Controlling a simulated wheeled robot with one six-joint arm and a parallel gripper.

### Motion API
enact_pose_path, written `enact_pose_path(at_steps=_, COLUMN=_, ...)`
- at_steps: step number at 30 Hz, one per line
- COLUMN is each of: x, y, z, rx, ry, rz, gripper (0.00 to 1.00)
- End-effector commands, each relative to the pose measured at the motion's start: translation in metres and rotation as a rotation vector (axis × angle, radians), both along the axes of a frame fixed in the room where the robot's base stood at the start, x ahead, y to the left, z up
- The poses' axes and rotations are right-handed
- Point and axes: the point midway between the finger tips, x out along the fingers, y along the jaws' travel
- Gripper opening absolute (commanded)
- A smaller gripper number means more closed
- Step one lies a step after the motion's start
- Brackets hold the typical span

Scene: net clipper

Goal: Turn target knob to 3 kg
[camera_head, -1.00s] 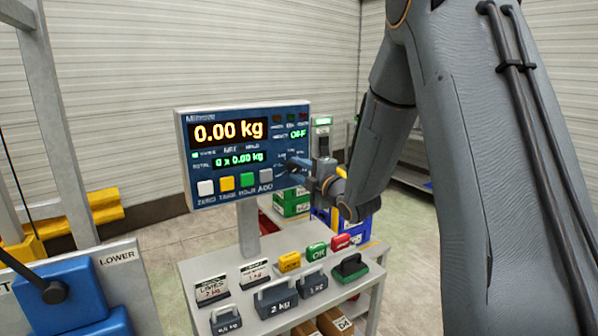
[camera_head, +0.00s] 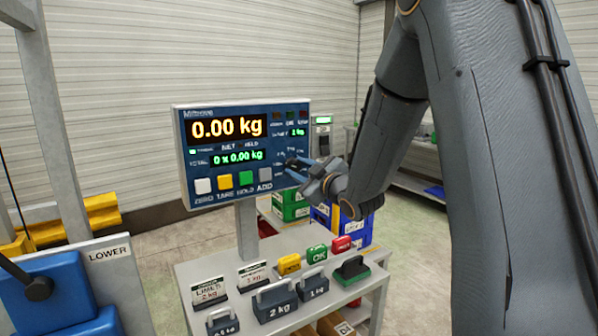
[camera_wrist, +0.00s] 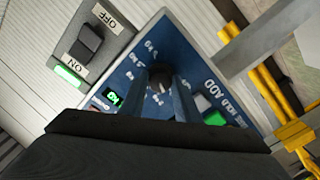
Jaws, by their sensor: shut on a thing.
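The scale's blue display panel (camera_head: 222,175) reads 0.00 kg on its main readout. The dark target knob (camera_wrist: 160,76) is at the panel's right side, and scale marks ring it in the wrist view. My gripper (camera_wrist: 162,84) is shut on the knob, with one blue finger on each side. In the head view my gripper (camera_head: 298,172) reaches the panel from the right and partly hides the knob. The small green target readout (camera_head: 299,132) seems to show 1 kg; in the wrist view its digit is hard to read.
A grey shelf below the panel carries weights such as the 2 kg weight (camera_head: 276,300), several coloured blocks and two cards (camera_head: 209,290). An ON/OFF rocker switch (camera_wrist: 90,40) stands beside the panel in the wrist view. A blue block (camera_head: 60,290) is at left.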

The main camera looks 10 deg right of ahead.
Motion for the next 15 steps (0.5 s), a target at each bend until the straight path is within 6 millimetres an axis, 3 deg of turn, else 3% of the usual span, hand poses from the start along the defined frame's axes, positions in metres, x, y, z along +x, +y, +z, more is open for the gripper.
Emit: enact_pose_path(at_steps=15, x=0.002, y=0.0007, z=0.005, rx=0.464, ry=0.141, rz=0.003, gripper=0.07)
